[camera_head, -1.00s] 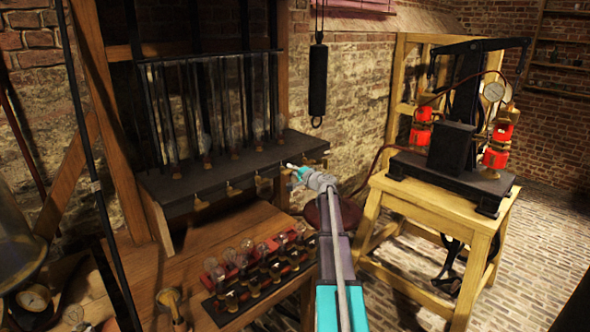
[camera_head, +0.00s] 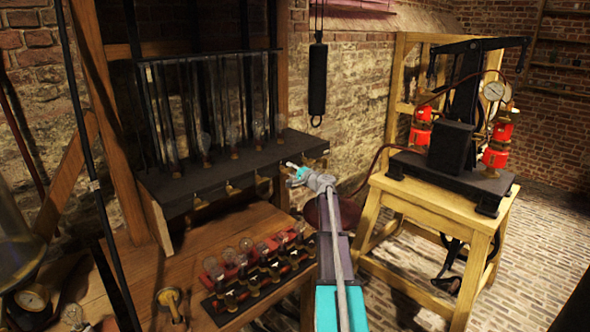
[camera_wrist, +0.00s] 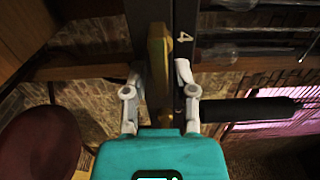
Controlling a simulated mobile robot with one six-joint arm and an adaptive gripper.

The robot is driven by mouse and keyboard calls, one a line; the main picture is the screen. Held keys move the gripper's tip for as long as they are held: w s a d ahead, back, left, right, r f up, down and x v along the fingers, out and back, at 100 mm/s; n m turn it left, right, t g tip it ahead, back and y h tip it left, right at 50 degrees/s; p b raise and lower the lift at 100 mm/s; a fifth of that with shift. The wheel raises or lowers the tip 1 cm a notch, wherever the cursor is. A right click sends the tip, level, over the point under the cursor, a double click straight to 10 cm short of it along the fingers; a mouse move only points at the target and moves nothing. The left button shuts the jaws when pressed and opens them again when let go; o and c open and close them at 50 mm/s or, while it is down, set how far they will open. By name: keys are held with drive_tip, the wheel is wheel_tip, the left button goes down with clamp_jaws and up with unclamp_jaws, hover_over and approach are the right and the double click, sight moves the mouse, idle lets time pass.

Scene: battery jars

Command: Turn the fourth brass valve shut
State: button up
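A dark shelf (camera_head: 215,180) carries a row of upright glass tubes, with small brass valves along its front edge. In the wrist view the brass valve (camera_wrist: 158,65) beside the white number 4 on the dark shelf edge (camera_wrist: 185,18) stands upright in the picture. Its flat handle lies between the two fingers of my gripper (camera_wrist: 160,78). The fingers are apart, with a visible gap on each side of the handle. In the head view my gripper (camera_head: 291,167) is at the shelf's front edge, towards its right end. The valve there is too small to make out.
Below the shelf, a wooden bench (camera_head: 180,262) holds a rack of small bulbs (camera_head: 255,285). A black cylinder (camera_head: 317,80) hangs behind my gripper. A yellow wooden stand (camera_head: 425,200) with a black and red apparatus (camera_head: 465,140) stands at the right.

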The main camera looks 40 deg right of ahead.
drive_tip(key=shift+d, duration=0.1)
idle(0.3)
drive_tip(key=shift+s+d, duration=0.15)
drive_tip(key=shift+s, duration=1.85)
drive_tip(key=shift+s+d, duration=0.15)
drive_tip(key=shift+s, duration=1.85)
drive_tip(key=shift+s+d, duration=0.15)
drive_tip(key=shift+s, duration=1.85)
